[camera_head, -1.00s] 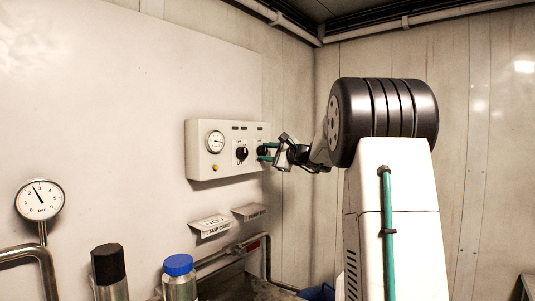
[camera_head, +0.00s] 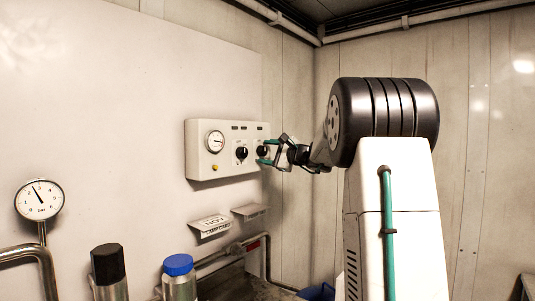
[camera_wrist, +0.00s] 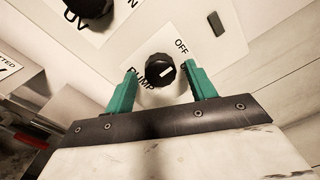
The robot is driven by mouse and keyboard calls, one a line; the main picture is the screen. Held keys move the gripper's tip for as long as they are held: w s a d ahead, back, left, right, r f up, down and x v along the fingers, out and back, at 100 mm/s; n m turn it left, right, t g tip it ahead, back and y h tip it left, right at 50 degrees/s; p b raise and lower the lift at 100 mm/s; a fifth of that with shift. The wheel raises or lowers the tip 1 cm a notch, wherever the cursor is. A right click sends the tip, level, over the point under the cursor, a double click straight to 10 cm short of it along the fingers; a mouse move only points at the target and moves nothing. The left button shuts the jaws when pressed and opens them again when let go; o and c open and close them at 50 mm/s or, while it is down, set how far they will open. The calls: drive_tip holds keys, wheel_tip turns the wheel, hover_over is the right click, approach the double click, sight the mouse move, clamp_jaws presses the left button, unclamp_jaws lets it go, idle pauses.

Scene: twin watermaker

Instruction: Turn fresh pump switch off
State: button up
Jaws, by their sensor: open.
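The fresh pump switch is a round black knob (camera_wrist: 160,70) with a white mark, on a light panel, in the wrist view. "OFF" is printed at its upper right and "PUMP" at its lower left. The white mark slants up to the right; its exact setting is hard to tell. The knob is also at the right end of the control box in the head view (camera_head: 262,151). My gripper (camera_head: 264,153) has teal fingers, open, one on each side of the knob in the wrist view. A gap shows on both sides.
Small label plates (camera_head: 211,227) sit on the wall below. A pressure gauge (camera_head: 39,200), pipes and two capped cylinders stand at lower left.

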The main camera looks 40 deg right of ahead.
drive_tip(key=s+d, duration=0.1)
drive_tip(key=s, duration=0.6)
drive_tip(key=shift+s, duration=0.3)
drive_tip(key=shift+f, duration=0.1)
drive_tip(key=s+a+f+n+g+y, duration=0.2)
drive_tip(key=s+a+f+n+g, duration=0.25)
drive_tip(key=a+f, duration=0.45)
drive_tip(key=s+a+f+n+g+y, duration=0.2)
drive_tip(key=s+a+f+n+g, duration=0.35)
drive_tip(key=a, duration=0.55)
drive_tip(key=s+a+f+n+g+h, duration=0.3)
drive_tip(key=s+a+f+n, duration=0.2)
drive_tip(key=s+a, duration=0.4)
drive_tip(key=s+a+f+n+g+h, duration=0.3)
drive_tip(key=s+a+f+n, duration=0.2)
drive_tip(key=s+a, duration=0.4)
drive_tip(key=s+n, duration=0.1)
drive_tip(key=s, duration=0.4)
drive_tip(key=shift+a+f+n+g, duration=0.15)
drive_tip(key=shift+f+n+g, duration=0.15)
drive_tip(key=shift+f+n, duration=0.1)
